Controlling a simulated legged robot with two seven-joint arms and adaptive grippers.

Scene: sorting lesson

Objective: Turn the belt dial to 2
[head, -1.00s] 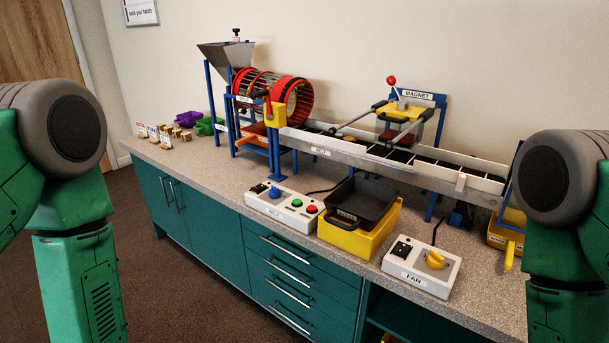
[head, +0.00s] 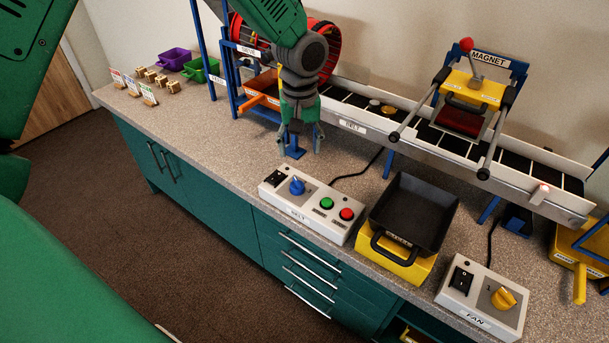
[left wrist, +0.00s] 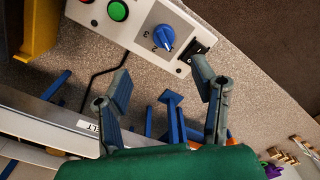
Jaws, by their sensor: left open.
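The belt box (head: 318,212) is a white control box labelled BELT on the counter. Its blue dial (head: 297,186) stands at the left, between a black switch and the green and red buttons. The dial (left wrist: 164,38) also shows in the left wrist view, with small numbers printed beside it; I cannot tell surely which one it points to. My left gripper (head: 301,145) is open and empty, pointing down behind the dial and apart from it. In the left wrist view its two fingers (left wrist: 160,82) are spread, with the dial beyond them. My right gripper is out of view.
The conveyor (head: 352,126) and red sieve drum (head: 327,50) stand close behind my left gripper. A black tray (head: 413,213) on a yellow bin and the fan box (head: 484,300) are to the right. The counter left of the belt box is clear.

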